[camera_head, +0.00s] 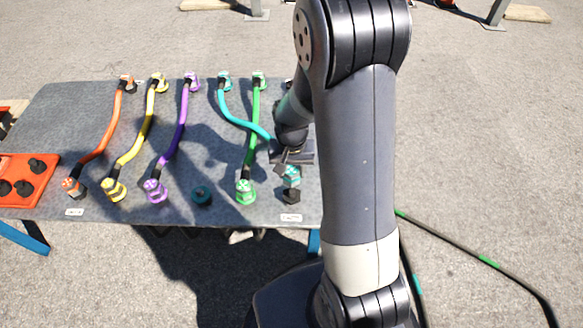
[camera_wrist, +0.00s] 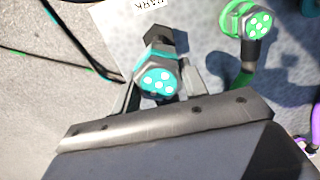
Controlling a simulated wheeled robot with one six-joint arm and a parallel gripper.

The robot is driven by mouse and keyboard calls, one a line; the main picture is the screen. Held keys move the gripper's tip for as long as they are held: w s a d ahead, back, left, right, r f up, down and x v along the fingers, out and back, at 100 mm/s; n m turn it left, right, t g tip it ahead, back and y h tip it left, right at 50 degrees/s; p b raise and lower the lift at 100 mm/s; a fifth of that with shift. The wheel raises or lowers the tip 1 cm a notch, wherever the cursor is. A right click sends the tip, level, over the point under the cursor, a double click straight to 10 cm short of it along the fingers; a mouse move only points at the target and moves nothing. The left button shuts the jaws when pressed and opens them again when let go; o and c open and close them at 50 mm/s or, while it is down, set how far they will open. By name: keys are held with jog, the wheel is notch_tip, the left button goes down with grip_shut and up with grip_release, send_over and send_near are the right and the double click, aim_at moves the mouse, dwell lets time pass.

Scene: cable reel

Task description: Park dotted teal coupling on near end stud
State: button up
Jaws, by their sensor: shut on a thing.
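The dotted teal coupling (camera_head: 291,175) is between the fingers of my gripper (camera_head: 291,168), which is shut on it. In the wrist view, the coupling (camera_wrist: 157,80) shows its teal face with white dots between the two fingers (camera_wrist: 160,88). The near end stud (camera_head: 291,197) is a dark piece at the table's near edge, just below the coupling in the head view. A dark hexagonal part (camera_wrist: 159,40) shows just beyond the coupling in the wrist view. I cannot tell whether coupling and stud touch. The teal cable (camera_head: 240,121) runs from the far edge and passes behind my arm.
A green cable (camera_head: 254,125) with its green coupling (camera_head: 245,190) lies close to the left. Purple, yellow and orange cables lie further left, beside a red tray (camera_head: 45,166). A PARK label (camera_wrist: 130,14) is beside the stud.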

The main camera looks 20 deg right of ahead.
aim_at(292, 190)
jog(key=shift+f+b, duration=2.45)
jog(key=shift+f, duration=1)
jog(key=shift+f+b, duration=0.3)
jog(key=shift+f, duration=0.2)
jog(key=o, duration=1.2)
jog(key=shift+r, duration=0.1)
notch_tip(292, 190, up, 11)
jog(key=p, duration=0.3)
